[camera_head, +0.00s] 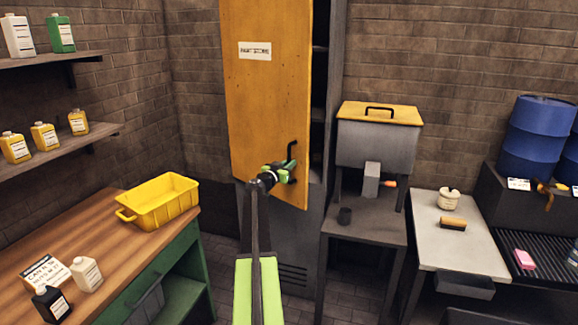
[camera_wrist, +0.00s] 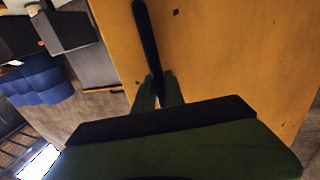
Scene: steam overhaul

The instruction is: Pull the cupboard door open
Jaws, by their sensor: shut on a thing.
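The cupboard door (camera_head: 262,95) is a tall yellow-orange panel with a white label, standing ajar. A dark gap with shelves shows at its right edge, inside the grey cupboard (camera_head: 327,75). The black bar handle (camera_head: 291,152) is near the door's lower right corner. My gripper (camera_head: 286,171) is at the handle's lower part. In the wrist view, my gripper (camera_wrist: 159,88) has its two green fingers shut around the black handle (camera_wrist: 148,40), against the yellow door (camera_wrist: 215,60).
A wooden bench (camera_head: 125,245) with a yellow tub (camera_head: 160,203) and bottles stands left. A grey hopper with a yellow lid (camera_head: 380,112) stands right of the cupboard, on a dark stand. Further right are a pale-topped table (camera_head: 450,245) and blue drums (camera_head: 538,128).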

